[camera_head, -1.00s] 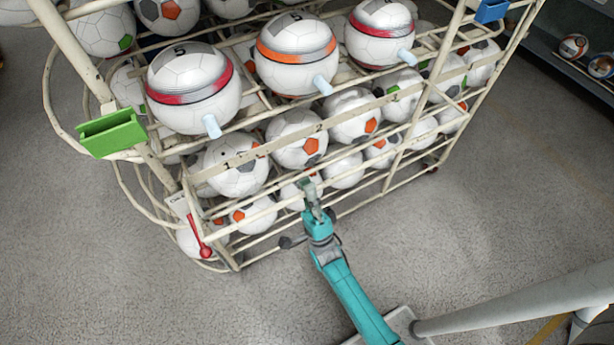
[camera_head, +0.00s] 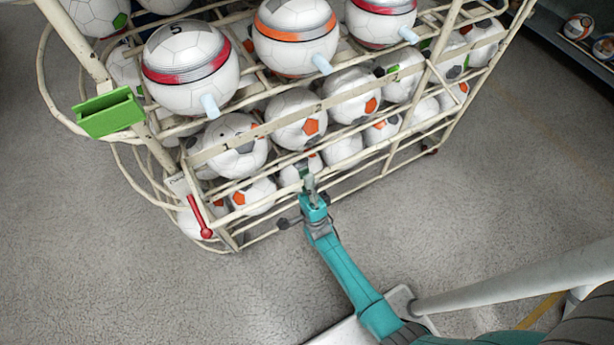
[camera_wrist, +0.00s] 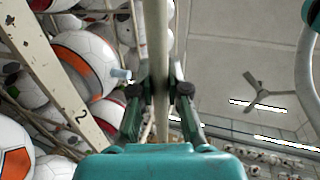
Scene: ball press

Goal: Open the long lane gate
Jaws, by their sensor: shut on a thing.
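The cream ball rack (camera_head: 165,150) fills the upper left of the head view, with several lanes of balls. A long flat bar (camera_head: 225,146) with numbers crosses its front and shows in the wrist view (camera_wrist: 62,72). My gripper (camera_head: 308,180) is at the rack's lower front, below the flat bar. In the wrist view my gripper (camera_wrist: 159,95) is shut on a round cream rod (camera_wrist: 157,40), one finger on each side. I cannot tell how this rod joins the gate. A red-handled lever (camera_head: 200,215) hangs at the rack's lower left corner.
White balls with red and orange bands (camera_head: 292,38) sit on the upper tier. A green holder (camera_head: 108,112) is on the left post. A pale rail (camera_head: 510,285) crosses the lower right. The grey floor (camera_head: 130,290) in front is clear.

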